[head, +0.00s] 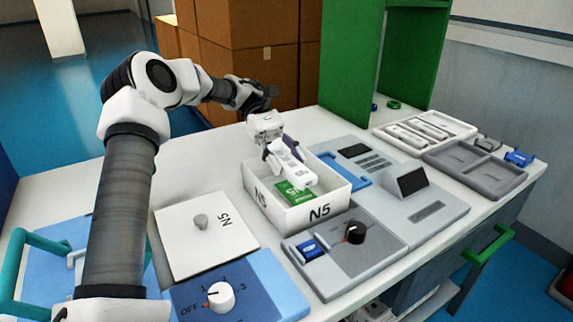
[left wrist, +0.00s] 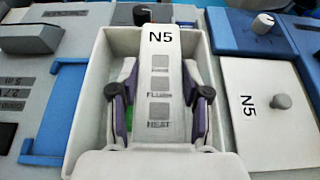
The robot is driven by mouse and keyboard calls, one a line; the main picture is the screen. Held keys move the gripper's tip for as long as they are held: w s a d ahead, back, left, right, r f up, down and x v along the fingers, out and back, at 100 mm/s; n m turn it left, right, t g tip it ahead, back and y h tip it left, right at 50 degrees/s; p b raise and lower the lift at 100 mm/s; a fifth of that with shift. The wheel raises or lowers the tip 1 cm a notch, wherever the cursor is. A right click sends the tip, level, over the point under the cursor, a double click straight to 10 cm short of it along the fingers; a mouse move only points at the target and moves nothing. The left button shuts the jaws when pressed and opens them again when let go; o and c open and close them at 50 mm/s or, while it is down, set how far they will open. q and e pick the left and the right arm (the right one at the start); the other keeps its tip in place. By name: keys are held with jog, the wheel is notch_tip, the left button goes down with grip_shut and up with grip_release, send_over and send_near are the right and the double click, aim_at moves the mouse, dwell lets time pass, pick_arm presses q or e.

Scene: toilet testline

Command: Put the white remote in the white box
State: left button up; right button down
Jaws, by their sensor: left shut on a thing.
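The white remote (left wrist: 160,85), marked N5 with several grey buttons, is held between the fingers of my left gripper (left wrist: 160,95). In the head view the left gripper (head: 285,155) is over the white box and shut on the remote (head: 293,169), which is tilted above the box opening. The white box (head: 318,212), marked N5, stands open on the counter. A green item (head: 292,192) lies in it, partly hidden by the remote. I cannot tell whether the remote touches anything in the box. My right gripper is not in view.
A white lid (head: 185,240) marked N5 with a grey knob lies left of the box. Grey panels (head: 420,215) with dials and a blue handle stand to the right. A white tray (head: 470,130) of white remotes and a grey tray (head: 505,180) are at the back right.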

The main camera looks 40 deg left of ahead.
pick_arm(q)
jog(key=shift+w+f, duration=0.15)
jog(key=shift+f, duration=0.6)
jog(key=shift+f+b, duration=0.55)
jog(key=shift+b, duration=0.3)
jog(key=o, duration=1.2)
jog(key=shift+r, duration=0.15)
